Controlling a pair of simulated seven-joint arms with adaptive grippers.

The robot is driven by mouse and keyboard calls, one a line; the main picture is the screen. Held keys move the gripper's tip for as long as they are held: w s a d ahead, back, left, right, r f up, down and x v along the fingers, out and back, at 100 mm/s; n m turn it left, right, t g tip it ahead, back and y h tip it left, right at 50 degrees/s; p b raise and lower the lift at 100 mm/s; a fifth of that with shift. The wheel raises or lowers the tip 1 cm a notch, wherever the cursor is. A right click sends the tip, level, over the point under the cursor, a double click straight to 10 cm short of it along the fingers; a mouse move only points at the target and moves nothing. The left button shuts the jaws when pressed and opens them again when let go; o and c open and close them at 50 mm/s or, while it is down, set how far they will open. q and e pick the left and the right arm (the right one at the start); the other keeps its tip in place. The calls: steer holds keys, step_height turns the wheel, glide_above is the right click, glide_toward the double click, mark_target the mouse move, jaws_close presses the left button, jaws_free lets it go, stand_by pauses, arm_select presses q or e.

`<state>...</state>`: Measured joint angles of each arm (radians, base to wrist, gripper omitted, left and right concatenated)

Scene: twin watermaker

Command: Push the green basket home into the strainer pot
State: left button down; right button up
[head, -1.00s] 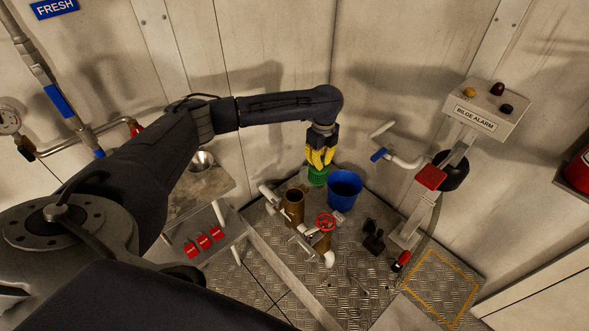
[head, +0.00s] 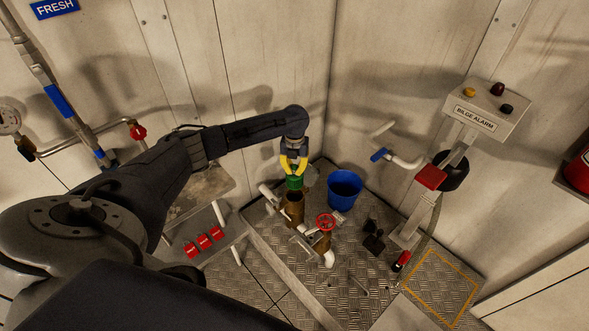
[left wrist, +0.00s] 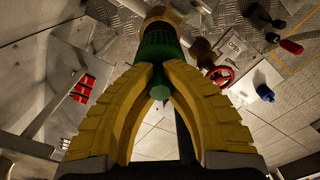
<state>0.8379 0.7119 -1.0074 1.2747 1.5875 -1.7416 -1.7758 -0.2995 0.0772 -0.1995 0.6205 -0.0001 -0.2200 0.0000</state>
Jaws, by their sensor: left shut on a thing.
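My left gripper (head: 293,164) has yellow fingers and is shut on the green basket (head: 294,183). In the head view the basket hangs upright just above the brown strainer pot (head: 292,207), close over its mouth. In the left wrist view the green basket (left wrist: 160,48) runs away from the fingertips, its knob between them. The basket hides much of the pot there, so I cannot tell whether its lower end is inside the rim. My right gripper is not in view.
A blue bucket (head: 344,189) stands right of the pot. A red valve wheel (head: 326,222) and white pipes are close by. A post with a bilge alarm box (head: 474,119) stands further right. A side table (head: 205,192) is at left.

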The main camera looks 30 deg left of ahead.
mark_target(294, 179)
arm_select(q)
steer(key=shift+f, duration=0.1)
stand_by(0.4)
steer(key=shift+f, duration=2.8)
steer(key=shift+f, duration=4.3)
steer(key=c, duration=1.5)
jaws_free()
